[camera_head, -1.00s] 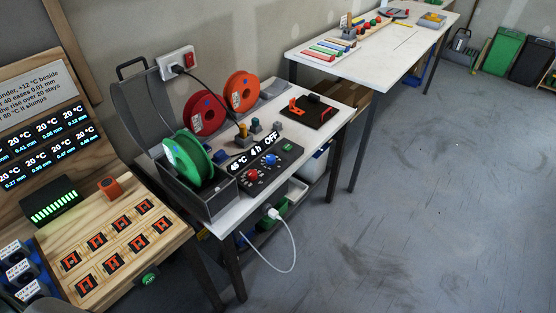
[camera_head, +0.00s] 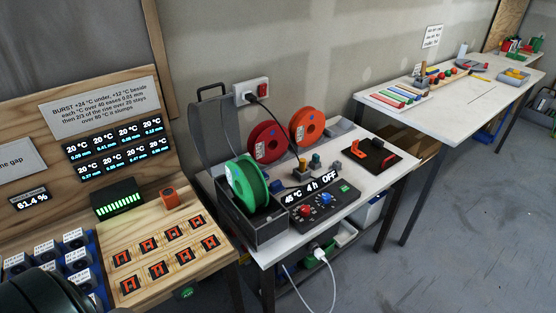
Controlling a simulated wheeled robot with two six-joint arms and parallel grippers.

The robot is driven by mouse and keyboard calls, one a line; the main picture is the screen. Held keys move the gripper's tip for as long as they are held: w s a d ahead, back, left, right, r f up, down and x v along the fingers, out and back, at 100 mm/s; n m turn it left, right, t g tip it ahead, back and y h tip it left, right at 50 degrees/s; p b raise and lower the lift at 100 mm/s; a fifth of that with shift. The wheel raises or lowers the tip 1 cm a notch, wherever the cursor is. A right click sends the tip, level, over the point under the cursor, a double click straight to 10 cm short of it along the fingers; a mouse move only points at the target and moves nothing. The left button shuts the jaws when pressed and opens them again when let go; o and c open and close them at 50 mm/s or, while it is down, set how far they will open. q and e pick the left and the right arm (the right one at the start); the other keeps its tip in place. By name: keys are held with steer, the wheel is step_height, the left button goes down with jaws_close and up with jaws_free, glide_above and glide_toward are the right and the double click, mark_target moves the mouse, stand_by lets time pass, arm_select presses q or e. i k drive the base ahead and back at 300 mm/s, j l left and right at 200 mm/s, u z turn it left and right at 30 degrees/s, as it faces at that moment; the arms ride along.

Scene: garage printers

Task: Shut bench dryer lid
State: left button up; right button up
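The bench dryer is a dark grey box (camera_head: 268,232) at the front left of the white bench. Its grey lid (camera_head: 212,128) stands open and upright at the back, with a black handle on top. A green filament spool (camera_head: 247,183) stands in the box and rises above its rim. The dryer's control panel (camera_head: 318,203) lies to its right and reads 45 °C, 4 h, OFF. Neither gripper shows; a dark rounded part of my own body is at the bottom left, well apart from the dryer.
Red (camera_head: 268,143) and orange (camera_head: 307,126) spools stand behind the panel. A cable runs from the wall socket (camera_head: 251,92) down over the bench. A wooden board (camera_head: 180,216) with small orange pieces is to the left. Grey floor (camera_head: 470,220) is clear at right.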

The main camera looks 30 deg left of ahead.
mark_target(214, 123)
steer(key=u, duration=1.35)
steer(key=l, duration=0.45)
